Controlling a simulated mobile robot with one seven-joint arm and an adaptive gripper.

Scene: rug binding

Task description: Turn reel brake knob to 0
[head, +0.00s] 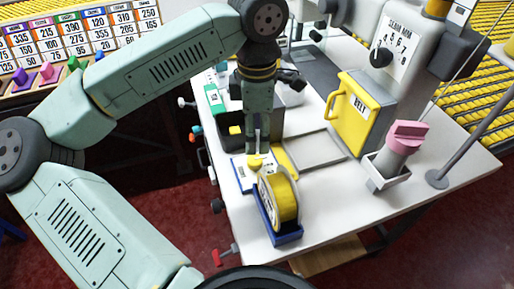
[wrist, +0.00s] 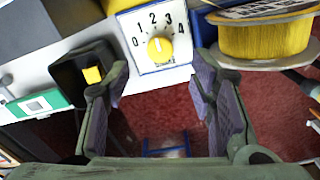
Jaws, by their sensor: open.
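The reel brake knob is a yellow dial (wrist: 159,50) on a white plate (wrist: 177,58) marked 0 to 4. Its pale mark points up, close to 2. In the head view the knob (head: 255,160) sits on the white bench, just left of the yellow reel. My gripper (wrist: 160,76) is open and empty in the wrist view, with its two dark fingers wide apart. The knob lies beyond the fingertips, near the middle of the gap, and is not gripped. In the head view my gripper (head: 257,148) points down close above the knob, which it partly hides.
A yellow reel (head: 284,198) in a blue holder (head: 283,233) stands right of the knob; the reel also shows in the wrist view (wrist: 265,40). A black box (wrist: 72,82) is on the left. A yellow door (head: 353,110) and pink-topped part (head: 407,137) stand further right.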

